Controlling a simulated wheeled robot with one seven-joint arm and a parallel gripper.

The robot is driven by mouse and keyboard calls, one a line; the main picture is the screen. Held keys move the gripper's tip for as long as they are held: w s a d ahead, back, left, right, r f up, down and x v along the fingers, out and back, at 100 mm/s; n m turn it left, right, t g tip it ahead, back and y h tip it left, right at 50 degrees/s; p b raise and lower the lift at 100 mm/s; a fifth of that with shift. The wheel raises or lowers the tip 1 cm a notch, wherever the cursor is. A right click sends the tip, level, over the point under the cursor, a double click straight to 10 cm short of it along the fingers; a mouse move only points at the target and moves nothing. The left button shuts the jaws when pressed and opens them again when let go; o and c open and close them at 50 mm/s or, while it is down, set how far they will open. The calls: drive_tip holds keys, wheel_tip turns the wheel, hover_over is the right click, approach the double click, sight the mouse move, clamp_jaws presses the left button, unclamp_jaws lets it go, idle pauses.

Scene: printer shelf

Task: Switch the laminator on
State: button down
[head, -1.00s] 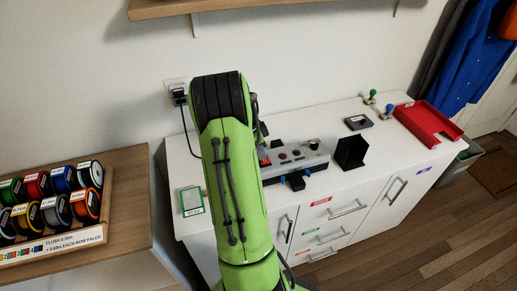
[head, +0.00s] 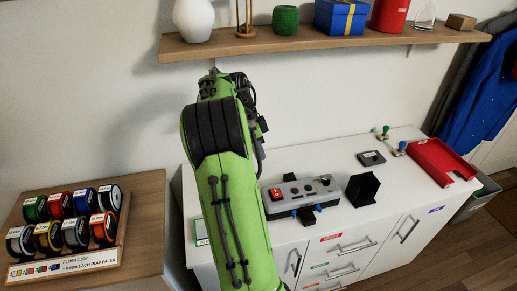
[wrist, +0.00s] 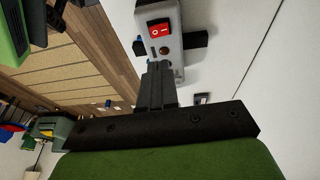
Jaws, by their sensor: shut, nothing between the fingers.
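The laminator appears to be the long grey box (head: 313,187) on the white cabinet, with a red rocker switch (head: 276,193) at its left end and knobs along the top. In the wrist view the laminator (wrist: 173,54) is at the top, and its red switch (wrist: 158,30) shows O and I marks. I cannot tell which side is pressed. My gripper (wrist: 155,64) is shut and empty, its dark fingers pointing towards the switch end, overlapping the laminator in the picture. Contact cannot be told. In the head view my green arm hides the gripper.
A black stand (head: 362,189) is right of the laminator, and a red tray (head: 443,163) further right. Stamps (head: 399,148) and an ink pad (head: 371,158) lie behind. A wooden shelf (head: 330,43) with ornaments hangs above. A spool rack (head: 70,249) is at left.

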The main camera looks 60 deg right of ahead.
drive_tip(key=n+t, duration=0.4)
drive_tip(key=n, duration=1.4)
hover_over(274, 189)
drive_tip(key=s+a, duration=0.2)
drive_tip(key=f, duration=0.1)
drive_tip(key=shift+w+d+b, duration=0.15)
drive_tip(key=shift+b, duration=0.25)
drive_tip(key=shift+f, duration=0.1)
drive_tip(key=shift+t, duration=0.3)
drive_tip(key=b+x, duration=0.1)
drive_tip(key=x, duration=0.3)
drive_tip(key=b+x, duration=0.1)
drive_tip(key=x, duration=0.3)
drive_tip(key=s+a+b+x, duration=0.1)
drive_tip(key=x, duration=0.4)
drive_tip(key=shift+f, duration=0.55)
